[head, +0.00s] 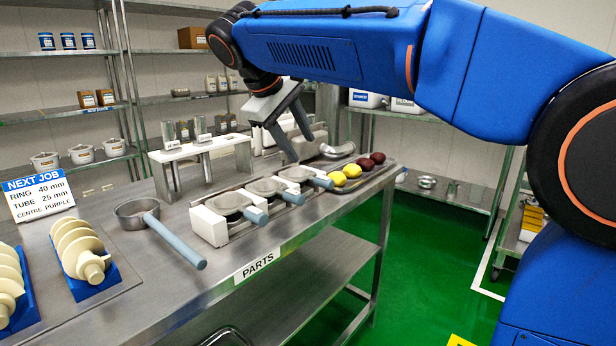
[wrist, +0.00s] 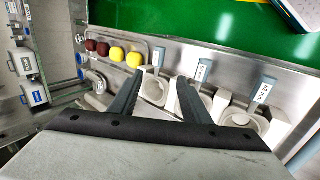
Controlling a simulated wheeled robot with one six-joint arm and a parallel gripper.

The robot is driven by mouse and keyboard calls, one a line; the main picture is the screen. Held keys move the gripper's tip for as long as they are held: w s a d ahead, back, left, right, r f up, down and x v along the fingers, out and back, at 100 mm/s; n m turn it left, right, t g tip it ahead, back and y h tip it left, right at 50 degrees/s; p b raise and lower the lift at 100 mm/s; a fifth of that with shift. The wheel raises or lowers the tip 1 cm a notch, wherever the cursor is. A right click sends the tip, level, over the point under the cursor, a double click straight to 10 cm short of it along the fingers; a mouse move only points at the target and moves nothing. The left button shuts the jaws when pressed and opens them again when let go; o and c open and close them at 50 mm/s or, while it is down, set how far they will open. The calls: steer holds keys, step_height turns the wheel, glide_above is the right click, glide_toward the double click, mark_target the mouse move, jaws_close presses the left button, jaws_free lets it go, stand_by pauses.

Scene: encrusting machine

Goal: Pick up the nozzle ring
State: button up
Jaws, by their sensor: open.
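Three nozzle rings with grey-blue tagged handles sit in pale holders in a row on the steel bench: the left ring (head: 229,203), the middle ring (head: 265,187) and the right ring (head: 297,174). My gripper (head: 302,147) is open and empty, above and behind the right end of the row, fingers pointing down. In the wrist view, my gripper (wrist: 157,82) has the ring nearest the yellow balls (wrist: 152,90) showing between its fingers. The right finger partly covers the middle ring; the far one (wrist: 240,118) shows to the right.
A sign (head: 38,195) reads ring 40 mm, tube 25 mm, centre purple. A pan with a long handle (head: 137,213) lies left of the rings. Yellow balls (head: 345,176) and dark ones sit on a tray to the right. A white tube stand (head: 200,148) stands behind.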

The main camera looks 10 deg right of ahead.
mark_target(320, 179)
steer(key=x, duration=1.1)
steer(key=shift+a, duration=0.1)
steer(key=shift+x, duration=2.65)
jaws_close()
